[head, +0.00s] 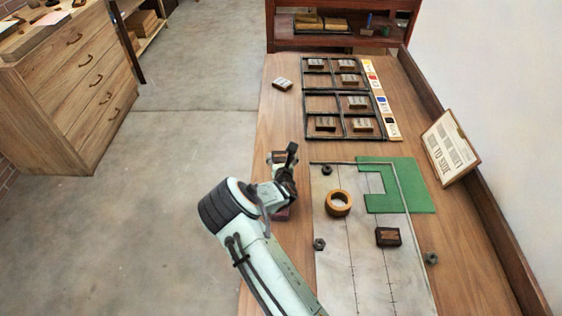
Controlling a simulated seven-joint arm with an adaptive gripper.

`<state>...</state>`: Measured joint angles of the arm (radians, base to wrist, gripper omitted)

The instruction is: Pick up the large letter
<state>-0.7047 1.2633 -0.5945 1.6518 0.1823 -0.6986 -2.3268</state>
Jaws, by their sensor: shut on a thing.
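My gripper (287,163) is at the left edge of the wooden table, pointing away from me, and is shut on a small wood-brown block (273,157), partly hidden by the fingers. I cannot make out a letter on it. A larger dark brown block (388,237) lies on the metal plate, right of my gripper; its face is too small to read. A dark reddish block (282,214) shows partly behind my wrist. A loose grey-faced block (282,84) lies on the table beyond my gripper.
Black divided trays (335,91) hold several blocks at the back. The metal plate (350,275) carries a wooden ring (338,203). A sign (450,148) leans on the right ledge.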

